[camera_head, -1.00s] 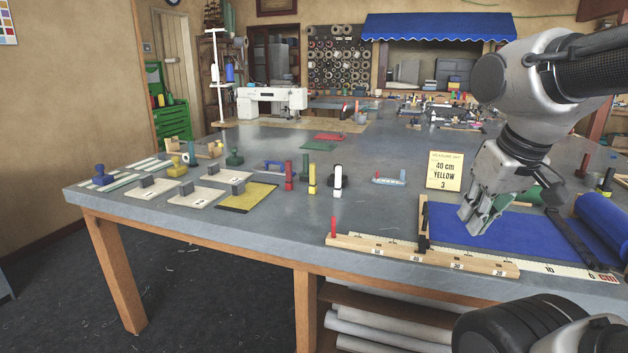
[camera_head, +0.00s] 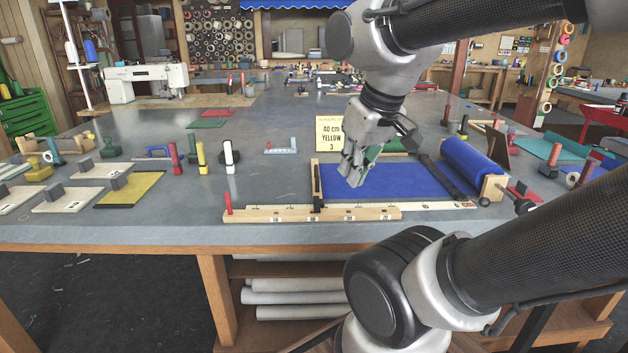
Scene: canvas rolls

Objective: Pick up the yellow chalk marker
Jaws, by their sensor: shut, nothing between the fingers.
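The yellow chalk marker (camera_head: 201,157) stands upright on the grey table, left of the centre of the view. A red marker (camera_head: 175,158) stands just left of it and a white marker with a dark part (camera_head: 229,156) stands to its right. My gripper (camera_head: 352,178) points down over the left part of the blue cloth (camera_head: 400,184), well to the right of the yellow marker. It is shut and empty. Whether its tips touch the cloth cannot be told.
A sign (camera_head: 329,133) reading "40 cm YELLOW 3" stands behind the gripper. A wooden ruler rail (camera_head: 275,215) with a red peg runs along the front edge. A blue roll (camera_head: 470,165) lies right of the cloth. Pale blocks and a yellow mat (camera_head: 130,189) lie left.

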